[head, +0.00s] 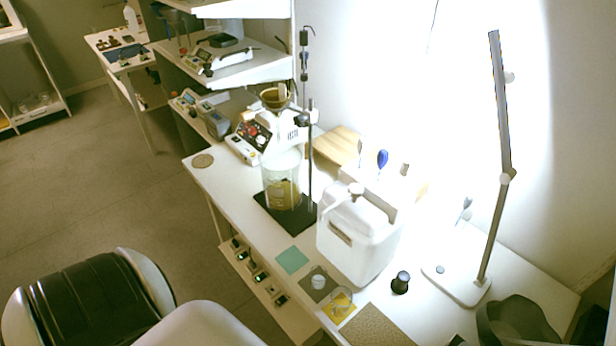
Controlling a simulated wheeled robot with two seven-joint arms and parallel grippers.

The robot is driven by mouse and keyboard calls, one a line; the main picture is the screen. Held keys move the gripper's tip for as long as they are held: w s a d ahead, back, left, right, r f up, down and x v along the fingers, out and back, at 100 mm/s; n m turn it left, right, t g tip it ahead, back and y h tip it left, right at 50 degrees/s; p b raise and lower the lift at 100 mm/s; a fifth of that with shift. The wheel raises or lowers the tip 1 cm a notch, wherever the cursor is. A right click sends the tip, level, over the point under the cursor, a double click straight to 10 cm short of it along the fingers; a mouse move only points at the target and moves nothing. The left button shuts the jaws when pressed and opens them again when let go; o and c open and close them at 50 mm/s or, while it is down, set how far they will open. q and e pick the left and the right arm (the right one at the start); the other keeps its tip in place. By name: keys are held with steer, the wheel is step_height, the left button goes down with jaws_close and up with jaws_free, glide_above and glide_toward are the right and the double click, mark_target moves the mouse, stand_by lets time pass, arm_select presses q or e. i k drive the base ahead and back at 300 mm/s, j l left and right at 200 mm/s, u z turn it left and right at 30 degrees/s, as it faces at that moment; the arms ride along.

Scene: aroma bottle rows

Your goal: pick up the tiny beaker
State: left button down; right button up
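A tiny beaker (319,282), small and pale, stands on a grey square mat (310,292) near the front edge of the white bench. A clear round glass piece (343,297) sits beside it on a yellow square (332,312). A larger glass beaker (282,168) with a yellow label stands further back under a funnel. Neither gripper's fingertips show, and nothing is touching the tiny beaker.
A white jug (358,238) stands close behind the tiny beaker. A small black-capped item (400,283) and a lamp (467,285) are to its right. A bare green square (292,260) lies to its left. A dark, unclear shape (518,322) fills the lower right.

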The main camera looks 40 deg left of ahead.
mark_target(318, 275)
steer(key=u, duration=1.15)
